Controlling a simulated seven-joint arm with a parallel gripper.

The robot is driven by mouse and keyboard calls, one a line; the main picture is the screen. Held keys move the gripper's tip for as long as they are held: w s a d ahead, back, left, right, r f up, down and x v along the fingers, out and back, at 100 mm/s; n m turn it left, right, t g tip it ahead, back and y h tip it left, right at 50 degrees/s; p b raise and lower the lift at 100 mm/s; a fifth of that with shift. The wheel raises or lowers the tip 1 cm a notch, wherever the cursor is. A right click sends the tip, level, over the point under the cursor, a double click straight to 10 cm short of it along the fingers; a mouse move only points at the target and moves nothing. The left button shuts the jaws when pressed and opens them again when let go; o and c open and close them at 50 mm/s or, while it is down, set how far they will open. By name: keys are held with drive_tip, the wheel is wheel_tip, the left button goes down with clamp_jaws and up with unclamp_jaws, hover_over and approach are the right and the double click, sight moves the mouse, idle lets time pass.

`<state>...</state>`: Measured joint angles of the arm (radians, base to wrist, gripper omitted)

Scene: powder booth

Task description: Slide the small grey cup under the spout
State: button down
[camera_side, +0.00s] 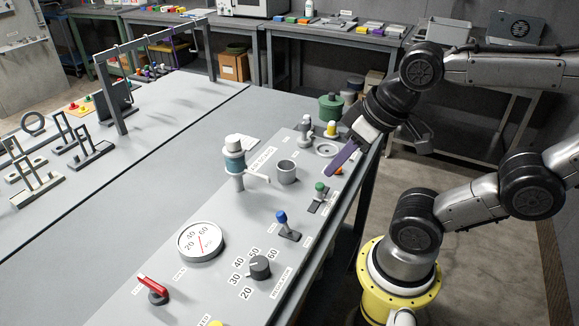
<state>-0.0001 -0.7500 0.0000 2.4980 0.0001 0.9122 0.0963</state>
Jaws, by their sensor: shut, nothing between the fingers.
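The small grey cup (287,174) stands upright on the light grey panel, to the right of the dispenser (235,158). The dispenser has a white cap and a blue-green band, and its pale spout (258,178) points right toward the cup. The cup is beside the spout's end, with a small gap between them. My gripper (330,172) has purple fingers, shut and empty, angled down to the right of the cup and apart from it. Whether the fingertips touch the panel cannot be told.
A green-topped switch (320,188) and a blue-topped lever (283,220) stand in front of the cup. A round dish (327,149) and a yellow-topped knob (331,129) sit behind my gripper. A gauge (201,241), dial (260,267) and red valve (155,288) lie nearer the front.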

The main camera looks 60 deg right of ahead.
drive_tip(key=w+d+r+m, duration=0.1)
drive_tip(key=w+r+m, duration=0.3)
drive_tip(key=m, duration=0.1)
drive_tip(key=m+g, duration=0.6)
drive_tip(key=m, duration=0.6)
hover_over(299, 163)
wheel_tip(299, 163, down, 8)
drive_tip(key=r, duration=0.1)
wheel_tip(299, 163, down, 11)
drive_tip(key=shift+r, duration=0.2)
drive_tip(key=shift+a+r, duration=0.15)
drive_tip(key=shift+a, duration=1.6)
drive_tip(key=shift+a, duration=0.1)
